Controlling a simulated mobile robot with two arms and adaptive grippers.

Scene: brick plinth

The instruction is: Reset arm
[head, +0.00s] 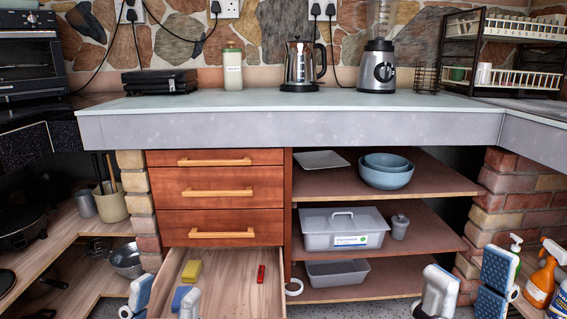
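My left gripper (164,299) is at the bottom left, in front of the open bottom drawer (225,271). Its two fingers stand apart, with nothing seen between them that it grips. My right gripper (467,289) is at the bottom right, in front of the lower shelves. Its fingers also stand apart and it looks empty. The lower parts of both grippers are cut off by the frame edge. In the drawer lie a yellow sponge (191,271) and a small red object (261,274).
The worktop (290,123) carries a kettle (300,66), a blender (379,68) and a jar (233,70). Shelves hold bowls (386,177) and a lidded grey box (343,230). Spray bottles (541,276) stand at the lower right. A brick pillar (515,205) rises right of the shelves.

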